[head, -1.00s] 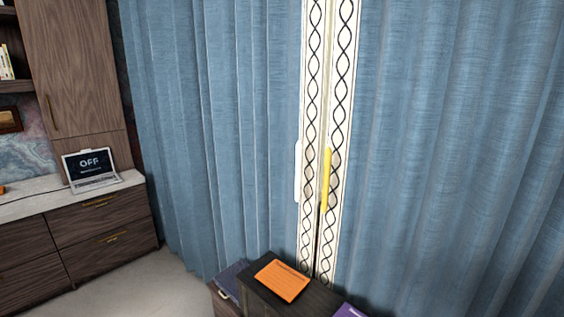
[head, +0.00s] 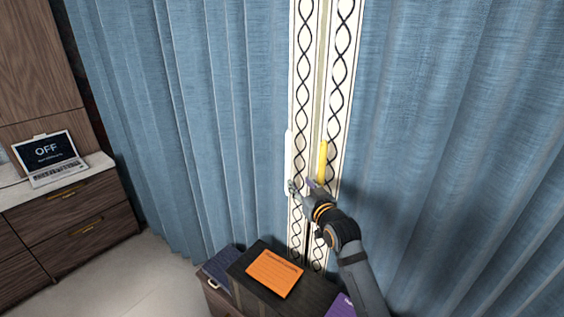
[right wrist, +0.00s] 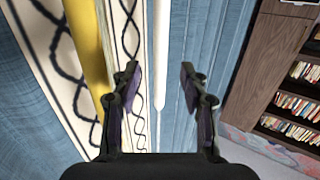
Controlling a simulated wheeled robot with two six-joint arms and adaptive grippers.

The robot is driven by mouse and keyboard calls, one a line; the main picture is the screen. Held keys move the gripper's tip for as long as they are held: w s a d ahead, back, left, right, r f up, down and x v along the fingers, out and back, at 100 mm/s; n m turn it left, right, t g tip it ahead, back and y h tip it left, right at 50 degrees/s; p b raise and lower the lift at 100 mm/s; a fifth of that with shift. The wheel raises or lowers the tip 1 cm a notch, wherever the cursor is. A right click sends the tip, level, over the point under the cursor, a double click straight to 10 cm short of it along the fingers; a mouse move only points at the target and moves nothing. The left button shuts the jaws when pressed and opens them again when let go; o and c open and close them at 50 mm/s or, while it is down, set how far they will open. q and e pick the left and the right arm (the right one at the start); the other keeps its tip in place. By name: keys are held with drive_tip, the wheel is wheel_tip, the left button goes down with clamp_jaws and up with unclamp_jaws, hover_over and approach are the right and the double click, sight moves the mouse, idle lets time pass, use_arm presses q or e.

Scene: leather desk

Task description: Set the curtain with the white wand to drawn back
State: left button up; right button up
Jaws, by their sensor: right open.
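The white wand (head: 289,158) hangs upright at the inner edge of the left blue curtain (head: 190,120), which hangs spread out to the middle. A yellow wand (head: 322,160) hangs at the inner edge of the right blue curtain (head: 440,130). My right gripper (head: 302,188) is open near the lower end of the white wand. In the right wrist view, the white wand (right wrist: 161,50) shows in the gap between the two open fingers (right wrist: 159,82), without visible contact; its depth is hard to judge. The yellow wand (right wrist: 90,60) is left of the fingers. My left gripper is not in view.
A dark cabinet (head: 239,283) with an orange book (head: 274,274) stands below the wands. A purple book (head: 341,307) lies at its right. A drawer unit with a laptop (head: 50,158) stands at the left. Floor (head: 150,275) between is clear.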

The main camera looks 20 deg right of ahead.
sight(290, 161)
drive_tip(key=shift+t, duration=0.4)
drive_tip(key=w+r+p, duration=0.1)
drive_tip(key=w, duration=0.2)
drive_tip(key=w+r+p, duration=0.1)
drive_tip(key=w, duration=0.2)
drive_tip(key=w+r, duration=0.1)
drive_tip(key=w, duration=0.3)
drive_tip(key=shift+w+a+r+p, duration=0.1)
drive_tip(key=shift+a+r+p, duration=0.05)
drive_tip(key=shift+a+p, duration=0.25)
drive_tip(key=shift+w, duration=0.3)
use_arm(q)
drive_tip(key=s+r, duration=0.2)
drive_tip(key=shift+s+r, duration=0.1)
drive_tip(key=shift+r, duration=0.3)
use_arm(e)
clamp_jaws()
